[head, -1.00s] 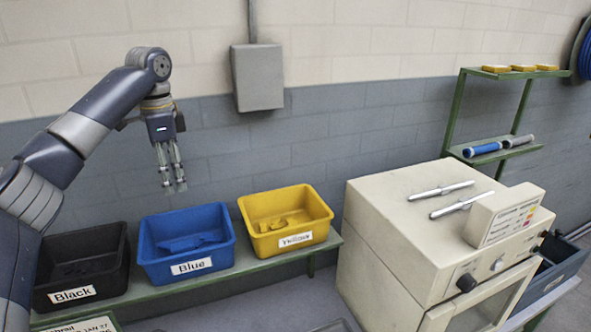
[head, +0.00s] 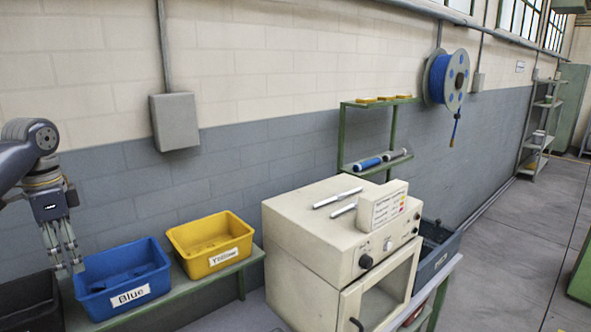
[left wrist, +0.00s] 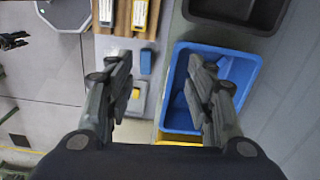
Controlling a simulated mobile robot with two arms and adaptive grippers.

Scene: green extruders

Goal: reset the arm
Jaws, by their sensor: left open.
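My left gripper (head: 68,262) hangs down at the left of the head view, its two fingers apart and empty. In that view its fingertips overlap the left rim of the blue bin (head: 158,262). In the left wrist view the open fingers (left wrist: 160,75) show from above, the right one partly covering the blue bin (left wrist: 240,72). My right gripper is in neither view.
A yellow bin (head: 213,252) and a black bin (head: 28,300) flank the blue bin on a green bench. A cream oven-like machine (head: 300,235) stands right of the bins. A green shelf (head: 342,140) and blue spool (head: 437,78) are behind. Open floor lies at the right.

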